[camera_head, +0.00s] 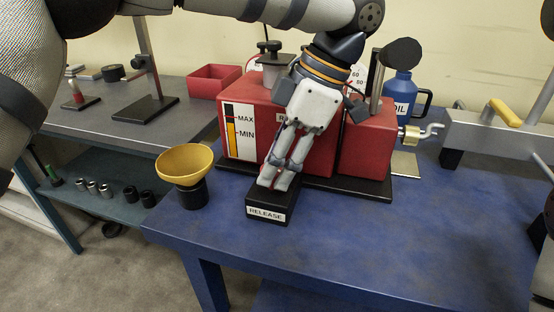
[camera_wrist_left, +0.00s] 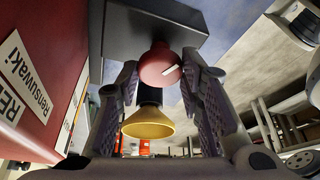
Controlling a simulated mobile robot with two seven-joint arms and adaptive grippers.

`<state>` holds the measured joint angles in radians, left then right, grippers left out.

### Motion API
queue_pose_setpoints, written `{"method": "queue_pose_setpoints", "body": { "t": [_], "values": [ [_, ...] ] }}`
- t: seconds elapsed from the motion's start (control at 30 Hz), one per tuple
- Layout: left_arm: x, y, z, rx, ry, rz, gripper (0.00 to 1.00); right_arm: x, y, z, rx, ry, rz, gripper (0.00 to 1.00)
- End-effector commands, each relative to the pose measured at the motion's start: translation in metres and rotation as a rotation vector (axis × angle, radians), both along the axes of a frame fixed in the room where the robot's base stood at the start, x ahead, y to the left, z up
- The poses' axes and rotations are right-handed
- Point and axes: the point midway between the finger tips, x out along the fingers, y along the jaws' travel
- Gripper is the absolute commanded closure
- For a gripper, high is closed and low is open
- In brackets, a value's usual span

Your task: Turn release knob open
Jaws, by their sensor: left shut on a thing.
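The black release block (camera_head: 266,210), with a white RELEASE label, stands on the blue bench in front of the red machine (camera_head: 318,150). My left gripper (camera_head: 275,182) reaches down from above, its fingertips at the top of the block. In the left wrist view the red round release knob (camera_wrist_left: 160,66), with a white mark on it, sits between the two fingers of the gripper (camera_wrist_left: 160,85). The gripper is shut on the knob. In the head view the fingers hide the knob. My right gripper is not clearly seen.
A yellow funnel (camera_head: 185,160) on a black stand is left of the block. A blue oil jug (camera_head: 398,92) stands behind the machine. A brass fitting with a crank (camera_head: 415,133) sticks out at its right. The blue bench's front right (camera_head: 400,240) is clear.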

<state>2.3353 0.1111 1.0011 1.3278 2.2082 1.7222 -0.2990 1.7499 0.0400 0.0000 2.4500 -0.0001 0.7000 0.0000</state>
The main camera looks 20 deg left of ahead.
Motion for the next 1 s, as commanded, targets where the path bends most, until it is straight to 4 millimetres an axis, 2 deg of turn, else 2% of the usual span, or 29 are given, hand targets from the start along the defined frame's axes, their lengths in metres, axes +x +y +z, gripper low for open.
{"method": "queue_pose_setpoints", "body": {
  "t": [1.0],
  "values": [
    [0.0034, 0.0039, -0.0011, -0.001, 0.003, 0.963, 0.94, -0.0002, 0.0000, -0.0002, 0.000, 0.001, 0.000, 0.60]
  ]
}}
